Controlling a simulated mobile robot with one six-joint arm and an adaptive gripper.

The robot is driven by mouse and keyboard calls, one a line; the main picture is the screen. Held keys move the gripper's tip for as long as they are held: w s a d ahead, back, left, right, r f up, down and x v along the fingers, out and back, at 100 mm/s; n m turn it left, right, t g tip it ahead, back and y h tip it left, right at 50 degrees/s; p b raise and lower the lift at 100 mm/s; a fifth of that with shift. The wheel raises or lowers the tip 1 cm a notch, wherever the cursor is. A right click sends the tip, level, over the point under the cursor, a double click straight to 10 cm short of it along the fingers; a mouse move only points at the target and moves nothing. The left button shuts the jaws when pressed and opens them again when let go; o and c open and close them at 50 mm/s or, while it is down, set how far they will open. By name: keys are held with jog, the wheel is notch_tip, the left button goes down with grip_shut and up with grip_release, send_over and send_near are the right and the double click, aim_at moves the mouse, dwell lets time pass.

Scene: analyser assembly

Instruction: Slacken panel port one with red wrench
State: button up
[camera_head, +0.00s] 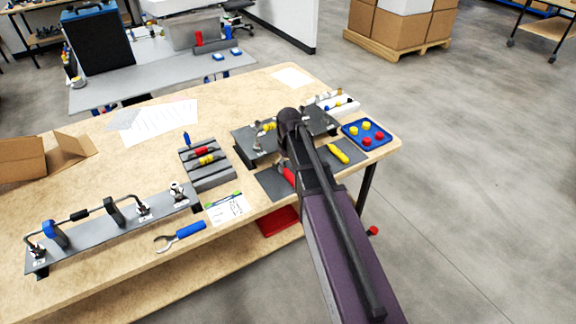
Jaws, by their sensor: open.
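The red wrench (288,175) lies on a dark mat near the table's front edge; only part of its red handle shows beside my arm. The dark grey panel (243,137) stands just behind the mat, with small metal fittings and a yellow part on it. My arm covers its middle, and I cannot tell which fitting is port one. My gripper (284,158) is at the arm's far end, over the front of the panel and close to the red wrench. It is open and mostly hidden by the arm; I see nothing held in it.
A yellow wrench (338,151) lies right of my arm. A blue tray (350,128) with red and yellow caps is at the right corner. A grey block (212,180), a blue-handled wrench (190,230) and a long pipe rig (90,245) stand left.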

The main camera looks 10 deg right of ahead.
aim_at(289, 173)
jog(key=shift+f+b, duration=1.25)
jog(key=shift+f, duration=0.35)
grip_shut()
jog(key=shift+r, duration=0.1)
jog(key=r+p, duration=0.3)
jog(key=s+r+p, duration=0.1)
jog(key=r+p, duration=0.2)
jog(key=shift+s+d, duration=0.2)
jog(key=shift+s+f, duration=0.1)
jog(key=shift+f, duration=0.05)
